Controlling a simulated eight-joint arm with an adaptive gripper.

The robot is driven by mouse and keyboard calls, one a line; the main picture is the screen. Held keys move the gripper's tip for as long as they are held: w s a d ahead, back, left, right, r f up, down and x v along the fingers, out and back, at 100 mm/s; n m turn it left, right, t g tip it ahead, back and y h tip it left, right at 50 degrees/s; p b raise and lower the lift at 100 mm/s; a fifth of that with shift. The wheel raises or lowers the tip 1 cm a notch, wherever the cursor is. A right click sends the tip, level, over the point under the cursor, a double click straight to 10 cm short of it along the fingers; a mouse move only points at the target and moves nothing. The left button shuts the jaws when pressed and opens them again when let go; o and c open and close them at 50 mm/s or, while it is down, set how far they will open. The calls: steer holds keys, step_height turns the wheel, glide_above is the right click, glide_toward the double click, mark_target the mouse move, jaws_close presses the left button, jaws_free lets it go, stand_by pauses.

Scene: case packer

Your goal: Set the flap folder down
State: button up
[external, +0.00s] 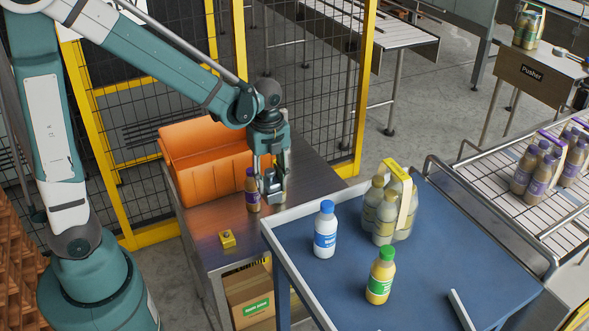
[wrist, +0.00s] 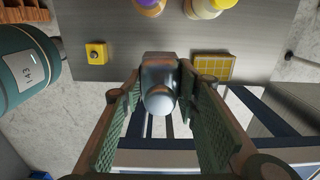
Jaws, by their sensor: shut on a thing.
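The flap folder (wrist: 160,88), as I take it, is a brownish metallic piece with a rounded pale end. It sits between my fingertips in the wrist view. My gripper (wrist: 163,80) is shut on it. In the external view my gripper (external: 271,190) points down over the grey metal table (external: 205,243), just right of a purple-capped bottle (external: 252,190). The held piece is hard to make out there, and I cannot tell whether it touches the table.
An orange crate (external: 205,160) stands behind on the metal table. A yellow button box (external: 227,240) is near its front. The blue table (external: 340,290) at right holds a white bottle (external: 325,230), a green-capped bottle (external: 381,276) and a bottle pack (external: 390,210). Yellow-framed mesh fencing stands behind.

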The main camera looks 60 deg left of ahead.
steer(key=shift+w+r, duration=0.1)
steer(key=shift+r, duration=1.1)
steer(key=shift+w+a, duration=0.2)
steer(key=shift+w, duration=0.4)
steer(key=shift+w+a, duration=0.2)
steer(key=shift+w, duration=0.35)
steer(key=w+a+b, duration=0.1)
steer(key=w+a, duration=0.4)
steer(key=w, duration=0.6)
steer(key=w+a+b, duration=0.1)
steer(key=w+a, duration=0.3)
steer(key=w, duration=0.7)
steer(key=shift+s+a+f, duration=0.1)
steer(key=shift+s+f, duration=0.05)
steer(key=shift+f, duration=1.15)
steer(key=shift+s+f, duration=0.1)
steer(key=shift+f, duration=1.2)
step_height(320, 180, down, 6)
steer(key=shift+p, duration=0.45)
steer(key=shift+f, duration=0.15)
steer(key=shift+f, duration=1.85)
steer(key=shift+f, duration=0.15)
